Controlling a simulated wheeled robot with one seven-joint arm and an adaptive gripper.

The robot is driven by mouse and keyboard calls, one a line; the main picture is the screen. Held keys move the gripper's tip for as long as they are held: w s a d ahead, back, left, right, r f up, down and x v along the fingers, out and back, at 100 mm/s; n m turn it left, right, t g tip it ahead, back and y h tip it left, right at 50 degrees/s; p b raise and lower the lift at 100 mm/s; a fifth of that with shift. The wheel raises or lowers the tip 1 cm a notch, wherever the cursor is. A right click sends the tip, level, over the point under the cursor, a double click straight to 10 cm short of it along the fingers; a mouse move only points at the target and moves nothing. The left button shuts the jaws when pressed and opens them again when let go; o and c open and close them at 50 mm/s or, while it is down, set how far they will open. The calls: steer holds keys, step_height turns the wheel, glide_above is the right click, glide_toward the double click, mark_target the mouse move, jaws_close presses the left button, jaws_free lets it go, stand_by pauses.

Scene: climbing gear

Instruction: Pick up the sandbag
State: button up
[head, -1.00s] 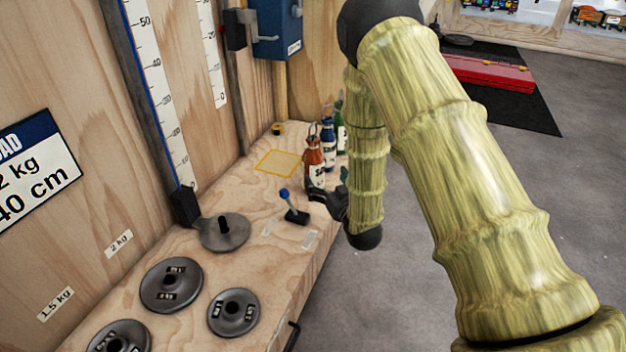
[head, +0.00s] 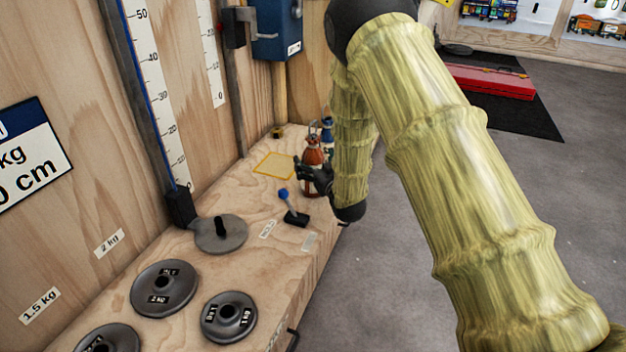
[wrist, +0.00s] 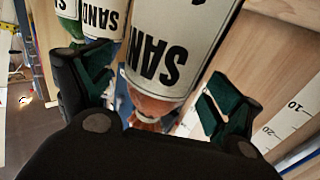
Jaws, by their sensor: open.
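The nearest sand container is orange with a white SAND label; it stands on the wooden bench in the head view (head: 313,155). In the wrist view its label (wrist: 170,45) is upside down, between my two fingers. A blue sand container (head: 327,128) stands just behind it, and its label also shows in the wrist view (wrist: 102,17). A green one (wrist: 70,25) is at the wrist view's upper left. My gripper (head: 311,178) is open beside the orange container, with its fingers (wrist: 155,88) on either side. I cannot tell whether they touch it.
Round weight plates (head: 164,289) lie nearer on the bench. A yellow outlined square (head: 274,165) is empty. A plywood wall with rulers (head: 155,90) borders the bench.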

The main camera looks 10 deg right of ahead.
steer(key=shift+w+a, duration=0.1)
steer(key=shift+w, duration=0.55)
steer(key=c, duration=2)
steer(key=shift+r, duration=0.15)
jaws_close()
